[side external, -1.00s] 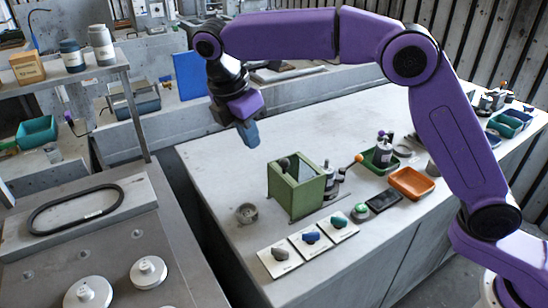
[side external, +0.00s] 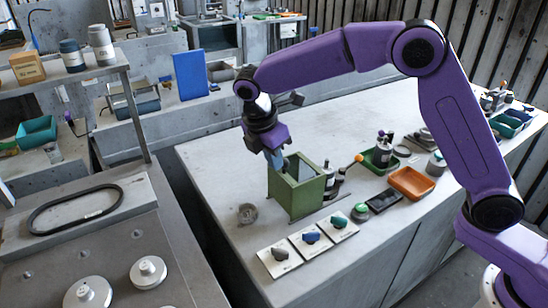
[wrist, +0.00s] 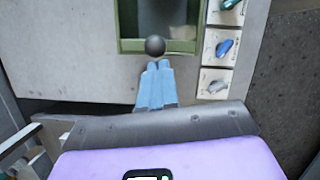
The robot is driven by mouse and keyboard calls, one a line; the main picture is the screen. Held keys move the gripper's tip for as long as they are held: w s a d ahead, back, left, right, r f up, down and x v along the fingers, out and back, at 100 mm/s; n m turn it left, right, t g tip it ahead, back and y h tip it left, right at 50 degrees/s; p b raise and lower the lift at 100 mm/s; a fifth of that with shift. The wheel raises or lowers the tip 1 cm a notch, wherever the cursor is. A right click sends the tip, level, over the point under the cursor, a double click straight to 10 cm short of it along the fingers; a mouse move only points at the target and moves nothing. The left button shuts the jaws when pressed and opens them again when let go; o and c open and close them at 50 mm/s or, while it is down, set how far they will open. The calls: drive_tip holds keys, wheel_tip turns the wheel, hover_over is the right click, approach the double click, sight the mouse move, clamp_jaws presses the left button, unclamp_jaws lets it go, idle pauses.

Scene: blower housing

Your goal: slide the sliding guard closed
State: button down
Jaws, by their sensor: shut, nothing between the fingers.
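The green box-shaped housing (side external: 296,194) stands on the grey bench. Its top has an opening (side external: 302,168) with a dark interior. In the wrist view the green frame (wrist: 128,22) surrounds the opening, and a round black knob (wrist: 155,45) sits at its near edge. I cannot tell the sliding guard's panel apart from the frame. My gripper (side external: 278,168) is shut and empty, pointing down at the housing's left top edge. In the wrist view its blue fingertips (wrist: 158,64) are just beside the knob; I cannot tell if they touch. The fingers hide the knob in the side view.
Three cards with coloured knobs (side external: 310,238) lie in front of the housing. A grey ring (side external: 247,213) lies to its left. An orange-tipped lever (side external: 358,158), bottles (side external: 329,174), a green button (side external: 360,211) and an orange tray (side external: 411,183) stand to its right.

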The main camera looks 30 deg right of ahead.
hover_over(312, 164)
idle(0.6)
drive_tip(key=a, duration=0.3)
drive_tip(key=s+a, duration=0.1)
drive_tip(key=shift+a+r, duration=0.4)
drive_tip(key=w+v, duration=0.1)
drive_tip(key=v, duration=0.9)
drive_tip(key=s+d+f+m+y, duration=0.1)
drive_tip(key=s+d+f+m, duration=0.1)
drive_tip(key=s, duration=0.9)
drive_tip(key=s+d+f+m+y, duration=0.1)
drive_tip(key=s+d+f+m, duration=0.2)
drive_tip(key=s+d, duration=0.3)
drive_tip(key=s+d+f+m+y, duration=0.1)
drive_tip(key=s+d+f, duration=0.3)
drive_tip(key=s, duration=1.2)
drive_tip(key=shift+d+f+m+y, duration=0.25)
drive_tip(key=shift+d+m+y, duration=0.2)
drive_tip(key=shift+m, duration=0.35)
